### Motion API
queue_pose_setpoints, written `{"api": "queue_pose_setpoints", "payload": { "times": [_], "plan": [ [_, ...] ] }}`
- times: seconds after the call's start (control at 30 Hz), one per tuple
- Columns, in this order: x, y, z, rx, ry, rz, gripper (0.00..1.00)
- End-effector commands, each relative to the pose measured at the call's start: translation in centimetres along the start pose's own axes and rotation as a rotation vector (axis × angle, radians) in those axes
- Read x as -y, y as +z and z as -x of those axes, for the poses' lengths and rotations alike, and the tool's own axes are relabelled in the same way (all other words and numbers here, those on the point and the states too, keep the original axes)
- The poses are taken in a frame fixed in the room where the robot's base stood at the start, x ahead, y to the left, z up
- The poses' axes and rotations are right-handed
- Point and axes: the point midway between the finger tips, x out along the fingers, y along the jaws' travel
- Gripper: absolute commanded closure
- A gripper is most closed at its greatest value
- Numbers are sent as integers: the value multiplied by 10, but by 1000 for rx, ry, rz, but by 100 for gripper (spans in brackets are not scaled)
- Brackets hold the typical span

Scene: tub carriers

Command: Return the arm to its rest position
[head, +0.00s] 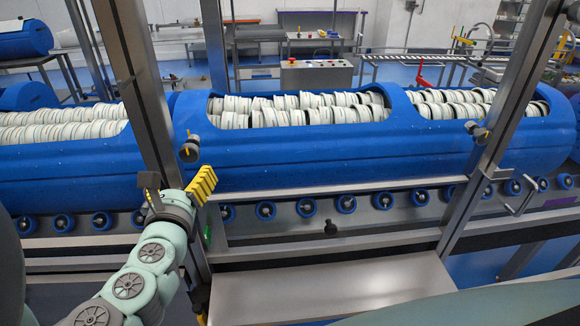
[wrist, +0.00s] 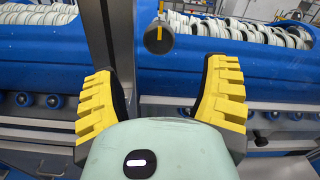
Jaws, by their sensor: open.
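My gripper (head: 178,190) is raised in front of the metal post at the left of the middle in the head view. Its yellow ribbed fingers stand wide apart with nothing between them in the wrist view (wrist: 165,98). My pale green arm reaches up to it from the lower left. A blue tub (head: 330,158) filled with stacked white ring-shaped pieces (head: 290,108) lies behind the gripper. The gripper looks apart from the tub, but its exact distance from the post cannot be told.
Metal posts (head: 143,90) stand left and right (head: 505,100) before the tubs. A round dark knob (wrist: 159,38) sits on the left post. Blue rollers (head: 306,207) run below the tubs. A bare metal shelf (head: 330,288) lies in front. A control box (head: 316,74) stands behind.

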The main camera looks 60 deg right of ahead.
Motion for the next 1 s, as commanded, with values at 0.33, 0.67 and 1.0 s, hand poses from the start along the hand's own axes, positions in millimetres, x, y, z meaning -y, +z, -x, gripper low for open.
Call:
{"api": "queue_pose_setpoints", "payload": {
  "times": [0.33, 0.67, 1.0],
  "plan": [
    [0, 1, 5, 2, 2, -1, 26],
    [0, 0, 5, 0, 1, 4, 26],
    [-33, -18, 4, -105, -34, 503, 26]
  ]
}}
